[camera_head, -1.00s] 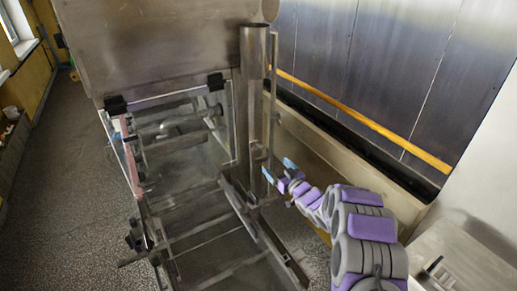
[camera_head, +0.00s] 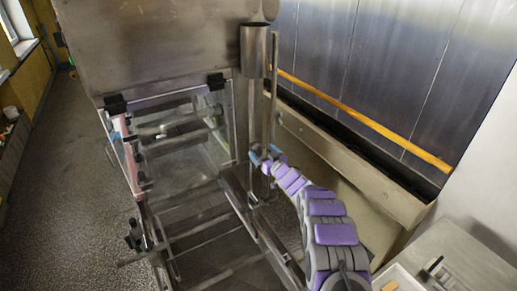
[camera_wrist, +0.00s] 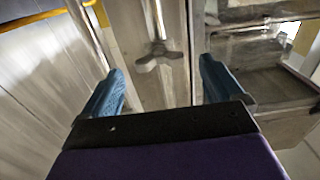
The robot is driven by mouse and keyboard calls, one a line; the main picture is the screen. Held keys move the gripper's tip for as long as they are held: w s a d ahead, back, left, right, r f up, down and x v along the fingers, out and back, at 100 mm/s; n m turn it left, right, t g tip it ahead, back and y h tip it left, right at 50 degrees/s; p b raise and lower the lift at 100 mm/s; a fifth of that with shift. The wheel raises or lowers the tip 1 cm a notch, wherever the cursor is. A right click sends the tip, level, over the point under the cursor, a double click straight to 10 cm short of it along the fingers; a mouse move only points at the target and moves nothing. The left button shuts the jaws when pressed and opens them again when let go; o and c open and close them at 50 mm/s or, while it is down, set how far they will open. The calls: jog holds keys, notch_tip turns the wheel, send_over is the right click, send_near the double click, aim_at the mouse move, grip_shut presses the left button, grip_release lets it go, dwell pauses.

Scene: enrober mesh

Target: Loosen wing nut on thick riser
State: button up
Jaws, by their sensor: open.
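The thick riser (camera_head: 253,50) is a wide upright metal tube at the machine's right front corner in the head view. My gripper (camera_wrist: 161,68) is open, with one blue finger on each side of the wing nut in the picture. I see no contact; the depth gap is unclear. In the head view my gripper (camera_head: 265,156) is beside the lower part of the upright, where the nut is too small to make out.
A metal trough (camera_head: 340,165) and a yellow rail (camera_head: 370,122) run along the right. Speckled floor (camera_head: 70,190) is clear at left.

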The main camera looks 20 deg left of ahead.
aim_at(260, 148)
jog(key=shift+x, duration=2)
jog(key=shift+r, duration=0.1)
jog(key=c, duration=1)
